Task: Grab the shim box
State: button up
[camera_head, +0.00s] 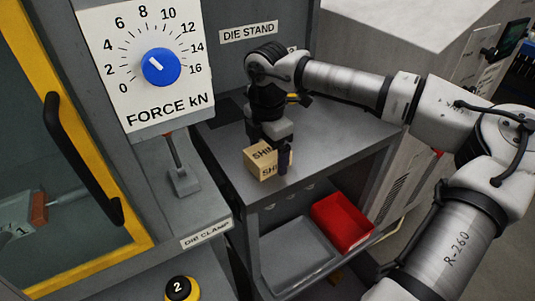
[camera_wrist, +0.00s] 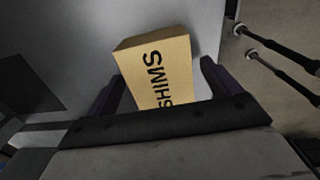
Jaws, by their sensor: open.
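The shim box (camera_head: 259,163) is a small tan box with black "SHIMS" lettering. It rests on the grey shelf top (camera_head: 335,150) under the "DIE STAND" label. My gripper (camera_head: 272,160) points down over the box, and one dark finger shows in front of its right side. In the wrist view the box (camera_wrist: 158,65) lies between the two dark fingers of my gripper (camera_wrist: 160,92), which are open. A gap shows between the box and the right finger; the left finger is close to the box, and contact cannot be told. The box's near end is hidden by the gripper body.
A red bin (camera_head: 342,222) and a grey tray (camera_head: 297,255) sit on the lower shelf. A die clamp lever (camera_head: 181,170) stands left of the shelf, below the force dial panel (camera_head: 150,65). The shelf top right of the box is clear.

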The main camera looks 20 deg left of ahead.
jog(key=shift+f, duration=0.55)
jog(key=c, duration=1.2)
jog(key=shift+r, duration=0.15)
jog(key=shift+c, duration=0.2)
